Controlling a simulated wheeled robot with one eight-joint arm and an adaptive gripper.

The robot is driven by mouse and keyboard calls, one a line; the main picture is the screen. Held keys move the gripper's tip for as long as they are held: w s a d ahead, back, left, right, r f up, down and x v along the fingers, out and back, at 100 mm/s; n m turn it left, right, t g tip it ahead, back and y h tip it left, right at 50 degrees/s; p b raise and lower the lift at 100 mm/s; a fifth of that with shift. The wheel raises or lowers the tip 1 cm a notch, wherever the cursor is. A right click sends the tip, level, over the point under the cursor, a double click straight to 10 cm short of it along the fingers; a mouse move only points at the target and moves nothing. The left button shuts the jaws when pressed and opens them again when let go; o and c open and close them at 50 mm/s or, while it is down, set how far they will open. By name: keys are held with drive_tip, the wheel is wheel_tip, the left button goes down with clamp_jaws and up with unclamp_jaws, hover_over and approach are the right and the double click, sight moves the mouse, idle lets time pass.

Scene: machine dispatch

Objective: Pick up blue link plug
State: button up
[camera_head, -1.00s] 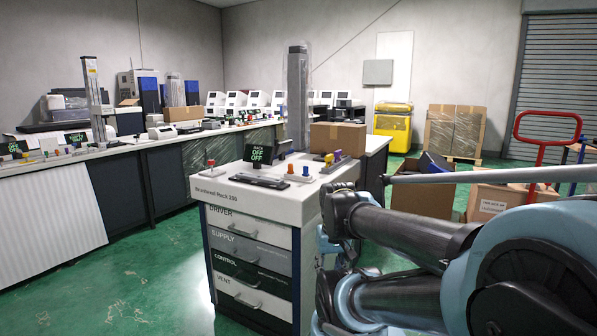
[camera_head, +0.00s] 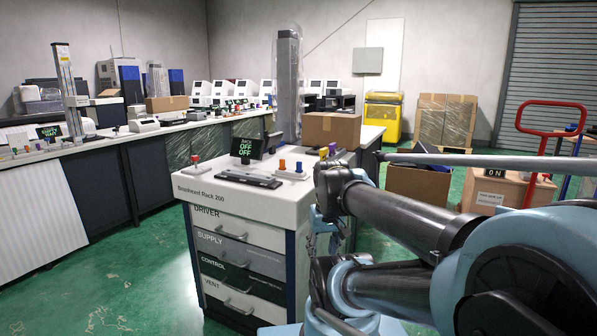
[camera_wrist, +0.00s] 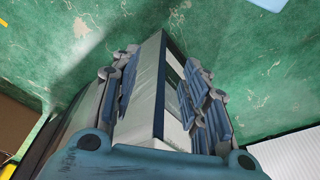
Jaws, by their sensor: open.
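A small blue plug (camera_head: 298,168) stands upright in a pale holder on top of the white rack cabinet (camera_head: 228,197), right of an orange plug (camera_head: 282,165). It is small in the head view, and no label on it can be read. My gripper (camera_wrist: 163,82) is open, its fingers apart on both sides of the wrist view. The cabinet's corner and side show between and beyond the fingers, with green floor around. No plug shows in the wrist view. In the head view my arm is folded beside the cabinet's right side.
A small display (camera_head: 246,148) and a dark bar (camera_head: 250,179) sit on the cabinet top. A cardboard box (camera_head: 331,130) and a wrapped column (camera_head: 287,85) stand behind. A long bench with devices runs left. Green floor (camera_head: 130,270) is open at front left.

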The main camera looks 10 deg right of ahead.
drive_tip(key=w+r+n+y, duration=0.2)
drive_tip(key=w+r+n, duration=0.3)
drive_tip(key=w+r, duration=1.45)
drive_tip(key=w+d+r+n, duration=0.2)
drive_tip(key=w+r, duration=0.1)
drive_tip(key=w, duration=0.4)
drive_tip(key=w+d+r+n+y, duration=0.1)
drive_tip(key=w+d+r, duration=0.15)
drive_tip(key=w, duration=0.35)
drive_tip(key=w+d+r+n, duration=0.2)
drive_tip(key=w+r, duration=0.1)
drive_tip(key=w, duration=0.4)
approach(299, 163)
drive_tip(key=x, duration=0.3)
drive_tip(key=d+x, duration=0.1)
drive_tip(key=x, duration=0.1)
drive_tip(key=shift+w+f, duration=0.2)
drive_tip(key=shift+f, duration=0.15)
drive_tip(key=shift+w+a+x, duration=0.15)
drive_tip(key=shift+x, duration=0.7)
drive_tip(key=shift+w+a+x, duration=0.1)
drive_tip(key=shift+x, duration=0.8)
drive_tip(key=shift+w+a+x, duration=0.15)
drive_tip(key=shift+x, duration=0.7)
drive_tip(key=shift+r, duration=0.2)
drive_tip(key=c, duration=1)
